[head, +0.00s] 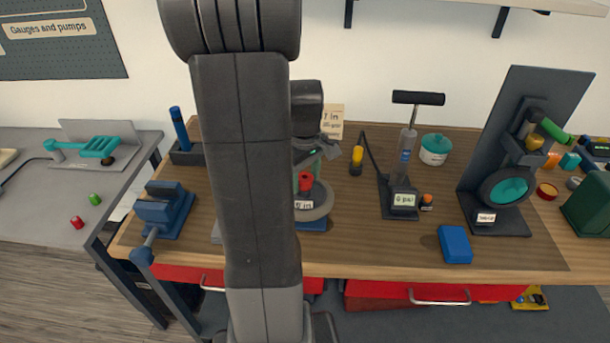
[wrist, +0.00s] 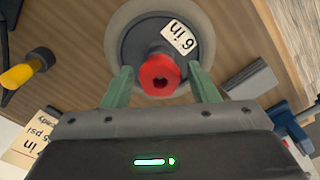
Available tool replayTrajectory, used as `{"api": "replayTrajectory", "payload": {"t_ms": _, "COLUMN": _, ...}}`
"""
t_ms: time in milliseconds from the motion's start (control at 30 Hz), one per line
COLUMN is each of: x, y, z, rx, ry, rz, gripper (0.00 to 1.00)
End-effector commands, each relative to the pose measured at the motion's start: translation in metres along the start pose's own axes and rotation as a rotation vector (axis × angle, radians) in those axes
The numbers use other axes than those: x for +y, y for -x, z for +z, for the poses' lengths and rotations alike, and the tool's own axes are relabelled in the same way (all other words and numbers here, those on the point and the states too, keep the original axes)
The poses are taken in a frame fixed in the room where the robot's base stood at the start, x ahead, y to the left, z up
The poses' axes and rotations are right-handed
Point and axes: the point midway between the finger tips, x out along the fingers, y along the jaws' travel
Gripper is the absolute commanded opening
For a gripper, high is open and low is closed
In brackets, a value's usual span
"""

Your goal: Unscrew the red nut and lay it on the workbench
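The red nut (head: 306,182) stands upright at the centre of a small grey wheel (head: 322,210), which lies flat over a blue base on the workbench (head: 365,245). The nut (wrist: 160,75) also shows in the wrist view, with a dark hole in its end, beside a white label on the hub. My gripper (wrist: 161,76) is open, its two green fingers on either side of the nut with a gap at each side. In the head view my gripper (head: 320,167) is just above the wheel, partly hidden by my arm.
A yellow-handled tool (head: 356,160) and a pump with a gauge (head: 404,198) stand right of the wheel. A blue vise (head: 163,210) is at the left. A blue block (head: 455,244) lies near the front edge. Bare wood lies between the wheel and that block.

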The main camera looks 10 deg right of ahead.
Motion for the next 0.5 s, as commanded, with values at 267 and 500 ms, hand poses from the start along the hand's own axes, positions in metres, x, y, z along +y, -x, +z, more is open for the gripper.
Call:
{"api": "replayTrajectory", "payload": {"t_ms": 267, "x": 0.0001, "y": 0.0003, "z": -0.0001, "rx": 0.000, "ry": 0.002, "rz": 0.000, "gripper": 0.15}}
{"api": "replayTrajectory", "payload": {"t_ms": 500, "x": 0.0001, "y": 0.0007, "z": -0.0001, "rx": 0.000, "ry": 0.190, "rz": 0.000, "gripper": 0.15}}
